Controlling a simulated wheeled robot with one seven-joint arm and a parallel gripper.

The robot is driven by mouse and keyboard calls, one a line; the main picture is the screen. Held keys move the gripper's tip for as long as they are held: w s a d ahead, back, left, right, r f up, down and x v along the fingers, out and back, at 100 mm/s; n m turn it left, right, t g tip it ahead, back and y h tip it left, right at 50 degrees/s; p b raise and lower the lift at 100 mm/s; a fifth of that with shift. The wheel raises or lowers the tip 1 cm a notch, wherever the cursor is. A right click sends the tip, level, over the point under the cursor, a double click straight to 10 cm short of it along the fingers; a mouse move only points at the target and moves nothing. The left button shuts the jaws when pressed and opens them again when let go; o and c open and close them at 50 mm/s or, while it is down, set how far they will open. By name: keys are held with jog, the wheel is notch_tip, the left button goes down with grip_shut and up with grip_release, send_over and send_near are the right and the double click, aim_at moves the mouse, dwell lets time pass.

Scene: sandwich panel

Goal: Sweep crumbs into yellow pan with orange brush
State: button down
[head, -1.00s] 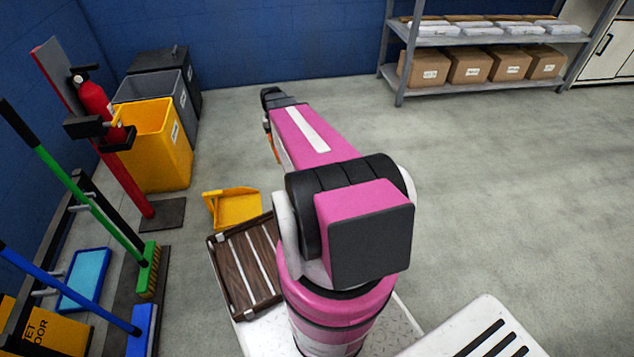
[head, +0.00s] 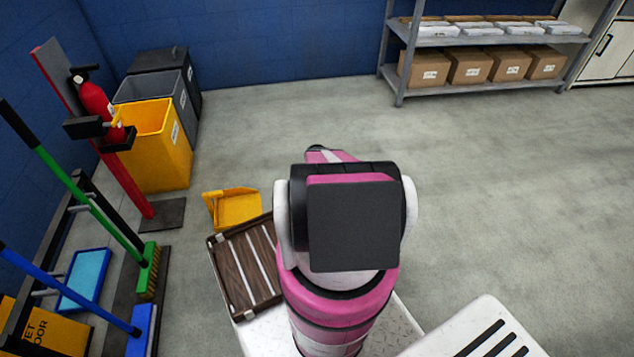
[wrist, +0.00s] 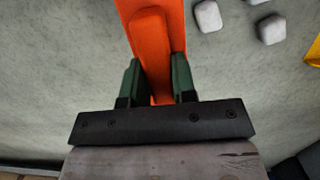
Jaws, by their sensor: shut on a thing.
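My gripper (wrist: 157,82) shows in the wrist view, its two green fingers shut on the orange brush (wrist: 150,35). The brush extends away past the top edge, so its far end is out of frame. Several pale grey block-like crumbs (wrist: 208,16) lie on the floor to the right of the brush, apart from it. A sliver of the yellow pan (wrist: 314,53) shows at the right edge. In the head view the yellow pan (head: 236,207) lies on the floor left of my arm. There my gripper, the brush and the crumbs are hidden behind my arm.
A brown slatted tray (head: 243,262) lies beside my arm's base. A yellow bin (head: 165,150), a fire extinguisher (head: 95,105) and upright brooms (head: 150,270) stand at the left. A shelf with boxes (head: 470,66) is at the back right. The floor on the right is clear.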

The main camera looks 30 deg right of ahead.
jog(key=shift+f, duration=3.65)
jog(key=shift+w+a+r, duration=0.15)
jog(key=shift+w+a, duration=0.05)
jog(key=shift+a, duration=0.5)
jog(key=shift+w+a, duration=1.05)
jog(key=shift+a, duration=2.5)
jog(key=shift+w+a, duration=1)
jog(key=shift+a, duration=2.6)
jog(key=shift+w+a, duration=1.05)
jog(key=shift+a, duration=2.5)
jog(key=shift+w+a+r, duration=0.1)
jog(key=shift+w+a, duration=0.5)
jog(key=shift+a, duration=1.35)
jog(key=shift+w+a+r, duration=0.15)
jog(key=shift+w+a, duration=0.4)
jog(key=shift+a, duration=1.35)
jog(key=shift+w+a+r, duration=0.1)
jog(key=shift+w+a, duration=0.5)
jog(key=shift+a, duration=1.35)
jog(key=shift+a+r, duration=0.15)
jog(key=s+d+r, duration=0.1)
jog(key=d+r, duration=0.5)
jog(key=r, duration=0.2)
jog(key=shift+s, duration=0.4)
jog(key=shift+d+r, duration=0.1)
jog(key=shift+d, duration=0.05)
